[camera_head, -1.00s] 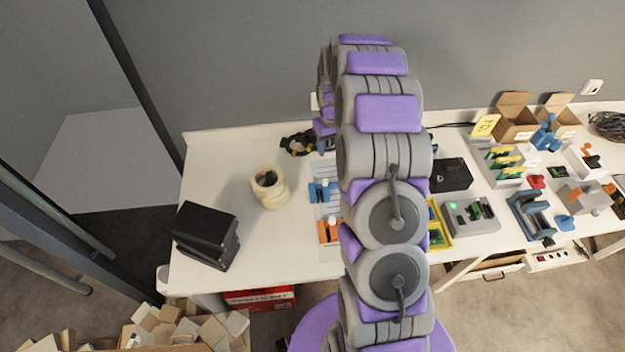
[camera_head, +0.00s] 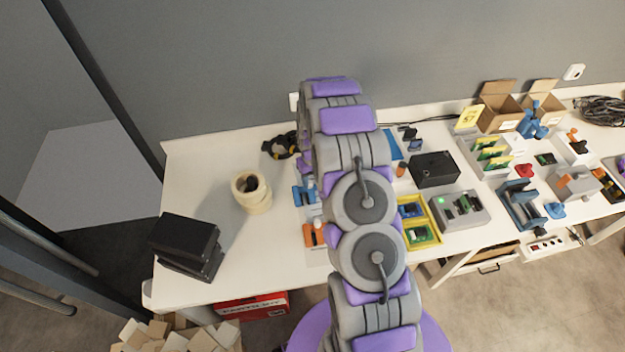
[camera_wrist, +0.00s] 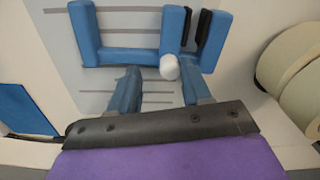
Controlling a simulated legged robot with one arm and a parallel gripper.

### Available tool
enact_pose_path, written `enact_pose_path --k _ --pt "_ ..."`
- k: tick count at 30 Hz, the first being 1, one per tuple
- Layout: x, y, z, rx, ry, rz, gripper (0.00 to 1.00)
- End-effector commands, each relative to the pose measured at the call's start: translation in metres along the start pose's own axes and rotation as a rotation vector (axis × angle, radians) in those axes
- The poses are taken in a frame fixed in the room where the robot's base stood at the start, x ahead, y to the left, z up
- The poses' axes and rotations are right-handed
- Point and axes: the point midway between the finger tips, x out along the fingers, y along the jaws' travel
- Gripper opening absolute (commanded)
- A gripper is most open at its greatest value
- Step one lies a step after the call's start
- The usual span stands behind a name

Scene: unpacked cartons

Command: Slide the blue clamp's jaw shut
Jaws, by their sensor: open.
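The blue clamp (camera_wrist: 128,55) fills the top of the wrist view. Its blue uprights rise from a crossbar, and two facing black pads show at its right end with a narrow gap between them. A round white knob (camera_wrist: 168,66) sits at the near side of the crossbar. My gripper (camera_wrist: 160,76) is open, its two blue-grey fingers pointing at the clamp, with the knob close to their tips. I cannot tell whether a finger touches the clamp. In the head view the blue clamp (camera_head: 302,195) shows left of my arm, partly hidden; my gripper is hidden there.
An orange clamp (camera_head: 313,236) lies just in front of the blue one. Cream tape rolls (camera_head: 251,197) and black boxes (camera_head: 187,242) stand to the left. A yellow tray (camera_head: 428,241) and a grey box (camera_head: 460,210) stand right of my arm. Bare white tabletop lies around the tape.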

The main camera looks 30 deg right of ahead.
Motion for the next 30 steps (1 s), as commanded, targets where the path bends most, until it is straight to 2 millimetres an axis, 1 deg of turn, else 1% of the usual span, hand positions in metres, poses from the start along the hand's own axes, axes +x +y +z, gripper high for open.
enact_pose_path --k 5,10,11,17,25,26,30 --pt "0.003 -0.007 0.001 -0.003 -0.001 0.007 0.48" --pt "0.004 -0.002 0.0 -0.002 -0.001 0.002 0.48" --pt "0.004 -0.001 0.0 -0.001 0.0 0.0 0.47" --pt "0.004 0.004 0.0 0.0 0.0 -0.005 0.27" --pt "0.004 -0.002 0.0 -0.002 -0.002 0.002 0.01" --pt "0.004 -0.003 0.0 -0.003 -0.002 0.003 0.0" --pt "0.004 -0.005 0.001 -0.003 -0.003 0.004 0.0"
